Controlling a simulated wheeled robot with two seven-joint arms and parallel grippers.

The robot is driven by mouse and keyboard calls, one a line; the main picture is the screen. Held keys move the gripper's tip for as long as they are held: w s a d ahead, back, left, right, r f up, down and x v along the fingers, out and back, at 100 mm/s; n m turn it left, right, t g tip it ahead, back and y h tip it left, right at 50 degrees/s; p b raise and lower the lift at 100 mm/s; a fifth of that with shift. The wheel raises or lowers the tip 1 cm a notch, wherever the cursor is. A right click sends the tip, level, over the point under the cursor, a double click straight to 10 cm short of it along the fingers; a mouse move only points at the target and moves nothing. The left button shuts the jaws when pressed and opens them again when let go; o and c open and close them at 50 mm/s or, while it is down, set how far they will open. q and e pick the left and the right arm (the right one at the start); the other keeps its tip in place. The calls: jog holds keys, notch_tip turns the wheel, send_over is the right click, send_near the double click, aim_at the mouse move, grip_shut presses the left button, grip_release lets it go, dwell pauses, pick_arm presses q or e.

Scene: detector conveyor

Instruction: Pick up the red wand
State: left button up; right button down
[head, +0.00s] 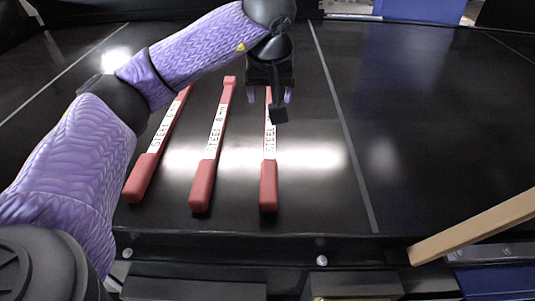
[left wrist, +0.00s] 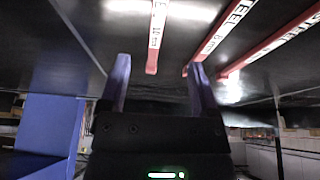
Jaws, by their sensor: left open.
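Three red wands with white lettered labels lie side by side on the black conveyor (head: 400,130). The right wand (head: 269,185) lies almost straight, its far part hidden under my left gripper. The middle wand (head: 205,175) and the left wand (head: 148,170) slant. My left gripper (head: 270,97) is open above the far part of the right wand. In the left wrist view its two fingers (left wrist: 158,85) stand apart with nothing between them. The right wand (left wrist: 155,40) ends beyond the fingertips there, and the other two wands (left wrist: 228,35) (left wrist: 275,42) run to the right. My right gripper is not in view.
A light wooden bar (head: 475,228) juts over the conveyor's front edge at the right. A blue panel (head: 427,10) stands at the back right. The conveyor right of the grey line (head: 343,125) is clear.

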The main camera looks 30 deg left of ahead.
pick_arm(q)
jog(key=b, duration=0.3)
send_near(270, 136)
jog(key=p+x, duration=0.1)
jog(key=x, duration=0.7)
jog(key=shift+w+a+f, duration=0.1)
jog(key=shift+w+f, duration=0.05)
jog(key=shift+f, duration=0.2)
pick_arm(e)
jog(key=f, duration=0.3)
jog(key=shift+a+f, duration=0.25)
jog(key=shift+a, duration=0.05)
pick_arm(q)
jog(key=c, duration=1)
grip_shut()
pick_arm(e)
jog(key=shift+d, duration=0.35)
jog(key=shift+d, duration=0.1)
